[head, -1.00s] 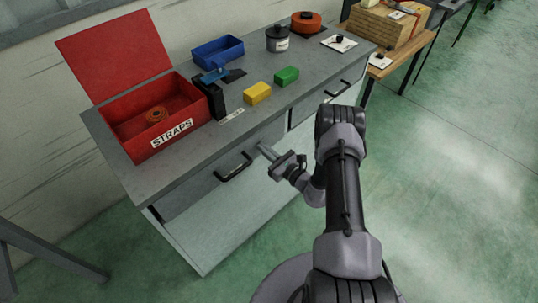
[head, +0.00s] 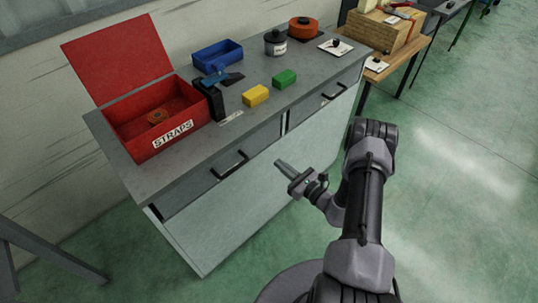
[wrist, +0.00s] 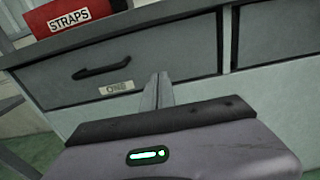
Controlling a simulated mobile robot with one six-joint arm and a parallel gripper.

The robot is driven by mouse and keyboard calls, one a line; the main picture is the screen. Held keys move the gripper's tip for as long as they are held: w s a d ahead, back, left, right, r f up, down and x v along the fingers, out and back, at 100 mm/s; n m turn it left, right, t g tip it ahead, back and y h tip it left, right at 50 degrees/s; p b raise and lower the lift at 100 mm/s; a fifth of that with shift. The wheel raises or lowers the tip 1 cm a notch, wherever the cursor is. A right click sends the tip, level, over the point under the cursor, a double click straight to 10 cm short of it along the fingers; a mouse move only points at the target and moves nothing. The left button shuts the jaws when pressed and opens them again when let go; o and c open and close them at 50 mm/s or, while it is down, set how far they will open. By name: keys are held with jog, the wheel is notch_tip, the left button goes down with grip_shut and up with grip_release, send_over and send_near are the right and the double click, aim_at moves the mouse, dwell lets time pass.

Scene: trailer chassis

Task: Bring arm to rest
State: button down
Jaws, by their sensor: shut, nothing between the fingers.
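My gripper (head: 281,167) is shut and empty in the head view, in front of the grey workbench (head: 165,180) and below its top. In the wrist view my gripper (wrist: 158,82) shows its two fingers together, pointing towards the drawer front (wrist: 130,65). The fingers look apart from the bench.
Open floor (head: 460,200) lies to the right.

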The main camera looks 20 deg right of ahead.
jog(key=s+a+r+n+g+y, duration=0.2)
jog(key=a+r+n+g+y, duration=0.2)
jog(key=a+r+n+g, duration=0.45)
jog(key=s+a+r+n+g+y, duration=0.35)
jog(key=a+r+n, duration=0.4)
jog(key=r, duration=0.65)
jog(key=s+a+r+n+g+h, duration=0.35)
jog(key=s+a+r+n, duration=0.2)
jog(key=s+a, duration=0.3)
jog(key=s+d+r+n+t+h, duration=0.4)
jog(key=s+r+n+h, duration=0.2)
jog(key=s, duration=0.6)
jog(key=shift+d+r+h, duration=0.25)
jog(key=shift+r+h, duration=0.45)
jog(key=shift+h, duration=0.1)
jog(key=shift+n, duration=0.25)
